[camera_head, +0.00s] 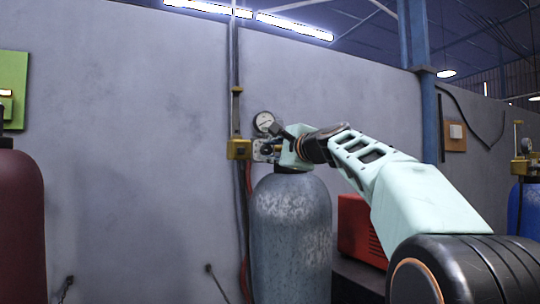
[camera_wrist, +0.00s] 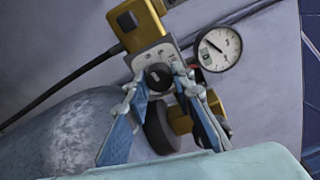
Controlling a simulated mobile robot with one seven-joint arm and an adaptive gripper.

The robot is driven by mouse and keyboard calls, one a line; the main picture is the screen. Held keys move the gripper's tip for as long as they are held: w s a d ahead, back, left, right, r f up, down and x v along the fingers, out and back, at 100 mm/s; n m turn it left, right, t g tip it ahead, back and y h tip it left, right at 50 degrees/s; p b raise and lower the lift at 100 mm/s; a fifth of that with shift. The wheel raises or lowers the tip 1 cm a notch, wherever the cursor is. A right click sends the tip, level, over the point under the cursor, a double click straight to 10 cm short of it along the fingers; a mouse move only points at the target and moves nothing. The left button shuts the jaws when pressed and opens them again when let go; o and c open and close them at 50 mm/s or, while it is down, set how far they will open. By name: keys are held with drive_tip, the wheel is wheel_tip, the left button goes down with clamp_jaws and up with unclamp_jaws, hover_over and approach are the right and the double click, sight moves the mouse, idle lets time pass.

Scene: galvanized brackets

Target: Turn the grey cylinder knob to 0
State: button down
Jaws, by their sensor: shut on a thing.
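The grey cylinder (camera_head: 290,235) stands upright against the wall in the head view. Its mottled side also shows in the wrist view (camera_wrist: 50,140). A dark round knob (camera_wrist: 158,77) sits on a pale plate (camera_wrist: 152,56) with small marks that I cannot read. My gripper (camera_wrist: 159,72) has one finger on each side of the knob and is shut on it. The knob's pointer position cannot be told. In the head view my gripper (camera_head: 278,148) is at the valve above the cylinder and partly hides the fittings.
A round gauge (camera_wrist: 219,48) is close to the right finger. A yellow block (camera_wrist: 137,22) is above the plate, and a black handwheel (camera_wrist: 161,127) is between and below the fingers. A maroon cylinder (camera_head: 20,225) stands left, a red box (camera_head: 358,228) right.

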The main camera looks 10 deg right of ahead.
drive_tip(key=shift+n, duration=0.3)
drive_tip(key=c, duration=1.7)
unclamp_jaws()
drive_tip(key=shift+o, duration=0.2)
drive_tip(key=v, duration=1.2)
